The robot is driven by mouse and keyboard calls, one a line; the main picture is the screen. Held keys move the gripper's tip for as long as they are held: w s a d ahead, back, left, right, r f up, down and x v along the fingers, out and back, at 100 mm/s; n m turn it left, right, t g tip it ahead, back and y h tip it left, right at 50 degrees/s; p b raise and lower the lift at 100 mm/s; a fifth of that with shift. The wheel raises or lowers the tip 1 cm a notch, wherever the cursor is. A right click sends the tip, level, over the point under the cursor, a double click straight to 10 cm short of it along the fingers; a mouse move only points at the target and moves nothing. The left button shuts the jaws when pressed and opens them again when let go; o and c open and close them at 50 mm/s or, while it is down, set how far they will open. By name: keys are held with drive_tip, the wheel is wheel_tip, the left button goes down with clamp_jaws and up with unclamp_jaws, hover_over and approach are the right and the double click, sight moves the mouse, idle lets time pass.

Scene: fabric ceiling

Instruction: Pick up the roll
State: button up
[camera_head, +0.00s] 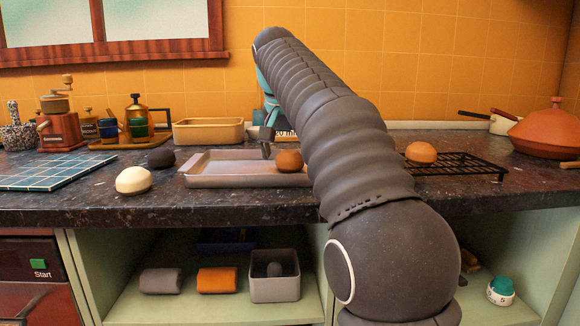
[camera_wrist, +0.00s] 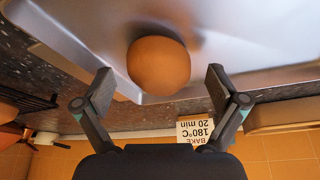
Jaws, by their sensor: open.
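A round brown roll (camera_head: 289,160) sits in the grey metal tray (camera_head: 240,181) on the counter, partly hidden behind my arm. In the wrist view the roll (camera_wrist: 158,65) lies just ahead of and between my fingertips, with no visible contact. My gripper (camera_wrist: 160,88) is open and empty. In the head view my gripper (camera_head: 268,142) is partly hidden by my arm and hangs over the tray, just left of the roll. Other rolls are a second brown one (camera_head: 421,152) on the black rack, a pale one (camera_head: 134,180) and a dark one (camera_head: 161,158) on the counter.
The black wire rack (camera_head: 462,165) stands right of my arm. A tan pan (camera_head: 208,131) is behind the tray. A card (camera_wrist: 195,130) reads "BAKE 180°C 20 min". A blue tiled board (camera_head: 45,170) lies left. Below, a shelf holds a grey bin (camera_head: 275,289).

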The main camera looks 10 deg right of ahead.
drive_tip(key=c, duration=1.3)
drive_tip(key=shift+r, duration=0.1)
